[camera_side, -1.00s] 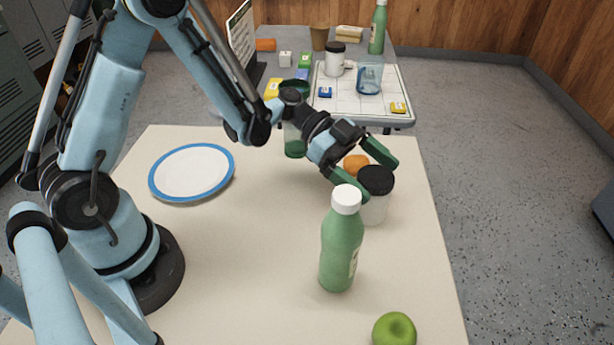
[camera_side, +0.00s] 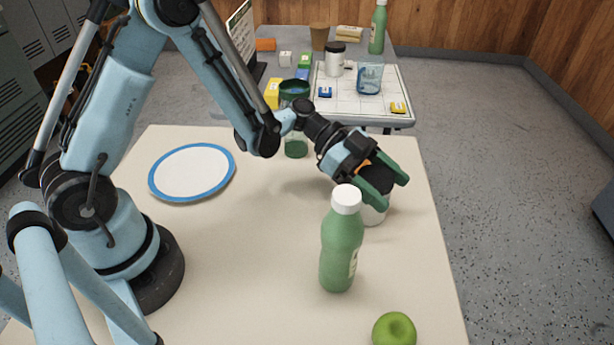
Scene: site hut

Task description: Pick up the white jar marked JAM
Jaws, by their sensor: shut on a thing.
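A white jar (camera_side: 374,216) with a black lid stands on the near table, right of the middle. No JAM marking is readable on it from here. My gripper (camera_side: 389,193) is shut on this jar, with a green finger on each side near the lid. The fingers and the green bottle hide part of the jar. I cannot see any gap between the jar and the table. A second white jar (camera_side: 335,66) with a dark lid stands on the far table; its marking is not readable either.
A green bottle (camera_side: 342,250) with a white cap stands just in front of the held jar. A green apple (camera_side: 394,330) is at the front. A blue-rimmed plate (camera_side: 192,172) and a green glass (camera_side: 295,146) stand left.

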